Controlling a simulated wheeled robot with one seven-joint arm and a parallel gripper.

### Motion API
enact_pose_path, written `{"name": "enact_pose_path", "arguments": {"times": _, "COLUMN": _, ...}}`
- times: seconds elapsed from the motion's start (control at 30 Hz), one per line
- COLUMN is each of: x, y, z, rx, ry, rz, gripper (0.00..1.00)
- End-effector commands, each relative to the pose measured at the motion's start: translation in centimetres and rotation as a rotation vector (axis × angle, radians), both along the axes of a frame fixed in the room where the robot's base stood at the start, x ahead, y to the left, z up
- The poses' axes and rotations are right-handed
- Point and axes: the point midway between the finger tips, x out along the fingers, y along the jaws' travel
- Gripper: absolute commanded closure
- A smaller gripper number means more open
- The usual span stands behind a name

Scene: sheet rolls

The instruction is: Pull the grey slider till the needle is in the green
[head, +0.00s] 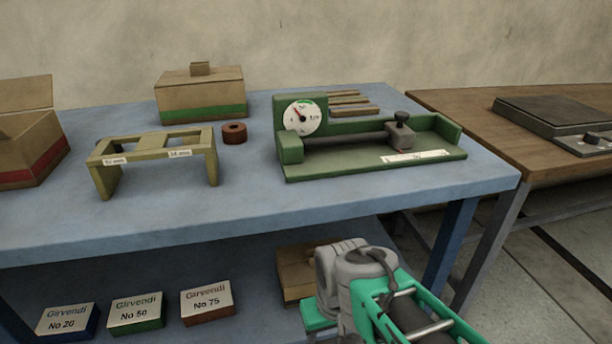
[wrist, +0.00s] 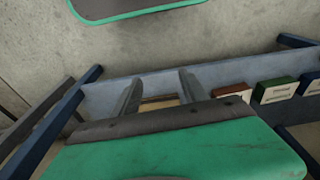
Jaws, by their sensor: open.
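The green tester (head: 370,170) stands on the blue table, with a round white dial (head: 302,118) at its left end. The dial's red needle seems to point up and left, outside the green band at the top. The grey slider (head: 401,136), with a dark knob on top, sits towards the right end of the tester's rail. My gripper (wrist: 160,92) is open and empty in the wrist view, its two fingers apart. In the head view my arm is low in front of the table, away from the slider, and the fingertips cannot be made out.
A wooden stand (head: 160,140), a brown roll (head: 234,133) and cardboard boxes (head: 200,93) are left of the tester. Wooden strips (head: 350,100) lie behind it. The lower shelf holds labelled boxes (head: 137,312). A brown table (head: 480,125) adjoins on the right. The blue table's front strip is clear.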

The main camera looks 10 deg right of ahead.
Motion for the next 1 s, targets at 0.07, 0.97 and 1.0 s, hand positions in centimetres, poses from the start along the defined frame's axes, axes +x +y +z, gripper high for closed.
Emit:
{"name": "enact_pose_path", "arguments": {"times": 0.07, "x": 0.2, "y": -0.8, "z": -4.4, "rx": -0.002, "ry": -0.015, "rz": -0.024, "gripper": 0.48}}
{"name": "enact_pose_path", "arguments": {"times": 0.97, "x": 0.4, "y": -1.6, "z": -5.2, "rx": -0.006, "ry": -0.03, "rz": -0.047, "gripper": 0.48}}
{"name": "enact_pose_path", "arguments": {"times": 1.0, "x": 0.4, "y": -1.6, "z": -5.2, "rx": -0.006, "ry": -0.03, "rz": -0.047, "gripper": 0.48}}
